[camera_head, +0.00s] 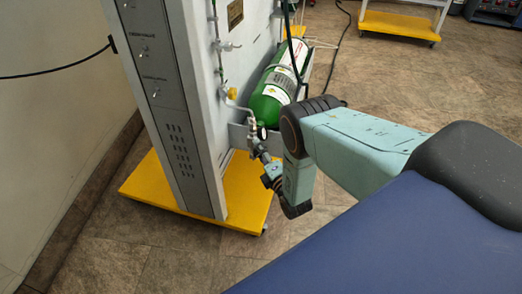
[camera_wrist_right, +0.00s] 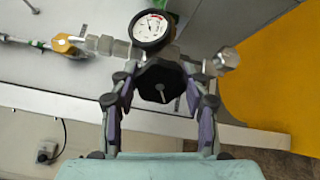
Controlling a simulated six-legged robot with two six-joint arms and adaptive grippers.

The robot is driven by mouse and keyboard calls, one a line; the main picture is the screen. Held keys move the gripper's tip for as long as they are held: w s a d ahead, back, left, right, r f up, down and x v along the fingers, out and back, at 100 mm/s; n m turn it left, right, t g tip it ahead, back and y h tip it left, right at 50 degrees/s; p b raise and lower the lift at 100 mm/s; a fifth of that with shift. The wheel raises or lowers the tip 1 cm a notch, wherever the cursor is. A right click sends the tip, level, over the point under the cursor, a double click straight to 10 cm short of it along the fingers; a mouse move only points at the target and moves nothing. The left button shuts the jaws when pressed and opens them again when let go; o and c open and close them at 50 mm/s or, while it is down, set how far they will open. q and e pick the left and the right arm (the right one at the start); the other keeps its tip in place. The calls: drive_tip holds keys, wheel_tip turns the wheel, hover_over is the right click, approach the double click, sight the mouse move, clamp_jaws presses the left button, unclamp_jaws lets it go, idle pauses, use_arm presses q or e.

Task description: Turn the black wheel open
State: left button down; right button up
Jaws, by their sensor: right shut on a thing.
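The black wheel (camera_wrist_right: 162,84) is in the middle of the right wrist view, just below a round gauge (camera_wrist_right: 151,28) with a white dial. My right gripper (camera_wrist_right: 161,92) has one finger on each side of the wheel and is shut on it. In the head view my right gripper (camera_head: 262,158) reaches the valve fittings at the front of the green cylinder (camera_head: 273,98). The wheel is too small and too covered to make out there. My left gripper is in neither view.
The cylinder lies against a grey panel cabinet (camera_head: 172,100) on a yellow wheeled base (camera_head: 245,200). Metal fittings (camera_wrist_right: 228,60) stick out beside the wheel, and a pipe with a yellow fitting (camera_wrist_right: 62,43) runs left. Tiled floor (camera_head: 380,70) is open at the right.

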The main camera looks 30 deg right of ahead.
drive_tip(key=n+p, duration=0.1)
drive_tip(key=n, duration=0.5)
drive_tip(key=shift+r, duration=0.1)
drive_tip(key=n, duration=0.6)
drive_tip(key=shift+p, duration=0.4)
drive_tip(key=o, duration=1.2)
drive_tip(key=shift+c, duration=0.2)
drive_tip(key=s+a, duration=0.1)
drive_tip(key=s, duration=1.1)
drive_tip(key=shift+a, duration=0.3)
